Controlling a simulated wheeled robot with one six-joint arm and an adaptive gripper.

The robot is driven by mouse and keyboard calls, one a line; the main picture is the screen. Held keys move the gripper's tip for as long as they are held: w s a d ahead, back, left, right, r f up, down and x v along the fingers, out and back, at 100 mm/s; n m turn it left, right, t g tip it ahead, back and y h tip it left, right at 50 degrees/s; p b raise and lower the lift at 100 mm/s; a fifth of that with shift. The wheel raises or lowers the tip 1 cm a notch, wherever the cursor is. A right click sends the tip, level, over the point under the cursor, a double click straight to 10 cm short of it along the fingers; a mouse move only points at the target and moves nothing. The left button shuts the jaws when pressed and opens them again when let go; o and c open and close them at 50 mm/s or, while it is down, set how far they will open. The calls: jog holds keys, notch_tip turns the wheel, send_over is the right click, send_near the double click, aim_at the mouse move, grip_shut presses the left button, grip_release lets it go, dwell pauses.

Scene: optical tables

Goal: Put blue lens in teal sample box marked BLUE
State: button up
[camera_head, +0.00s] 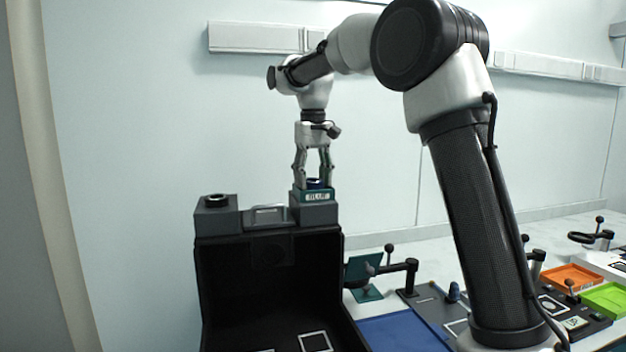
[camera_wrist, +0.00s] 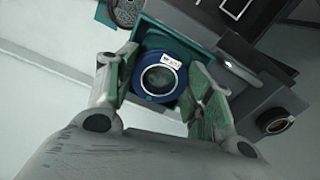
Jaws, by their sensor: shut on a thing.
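The blue lens (camera_wrist: 160,77) is a round blue-rimmed piece with a small white label, seen between the fingers in the wrist view. In the head view only a bit of its blue side (camera_head: 316,184) shows. My gripper (camera_head: 315,183) points down and is shut on the lens. The teal sample box (camera_head: 318,196) marked BLUE stands on a grey block at the right of a raised ledge. The lens is over the box, low at its opening; whether it touches the floor of the box is hidden. The box's teal rim also shows in the wrist view (camera_wrist: 196,42).
A grey block with a dark ring (camera_head: 215,201) stands at the left of the ledge. A black open case (camera_head: 270,275) is below. A blue mat (camera_head: 395,332), an orange tray (camera_head: 572,278) and a green tray (camera_head: 606,299) lie to the right, beside several posts.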

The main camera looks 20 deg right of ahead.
jog(key=shift+s+f, duration=0.15)
jog(key=shift+f, duration=0.45)
jog(key=shift+s+f, duration=0.15)
jog(key=shift+f, duration=0.3)
jog(key=shift+c, duration=1)
jog(key=o, duration=1.2)
jog(key=shift+o, duration=0.7)
jog(key=shift+f, duration=0.15)
jog(key=shift+w+r, duration=0.2)
jog(key=shift+r, duration=0.05)
